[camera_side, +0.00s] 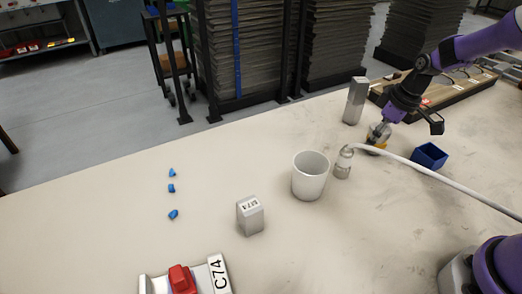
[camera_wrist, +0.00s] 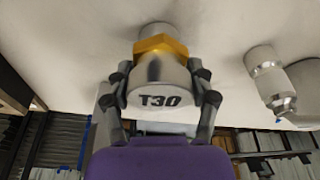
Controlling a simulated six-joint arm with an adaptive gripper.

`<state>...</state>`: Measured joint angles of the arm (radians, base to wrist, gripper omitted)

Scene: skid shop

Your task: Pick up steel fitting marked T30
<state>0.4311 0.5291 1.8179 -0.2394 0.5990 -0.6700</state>
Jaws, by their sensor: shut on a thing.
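The steel fitting marked T30 (camera_wrist: 157,84) is a silver cylinder with a brass-coloured hex collar, and its black T30 lettering faces the camera in the wrist view. My gripper (camera_wrist: 163,86) is shut on it, with one finger on each side of the cylinder. In the side view my gripper (camera_side: 376,139) is at the right part of the table. The fitting (camera_side: 379,146) shows there partly, low at the tabletop. I cannot tell whether it touches the table or is slightly raised.
A hose with a metal end fitting (camera_side: 343,162) lies close by on the left and runs right across the table. The table's left part is mostly clear.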

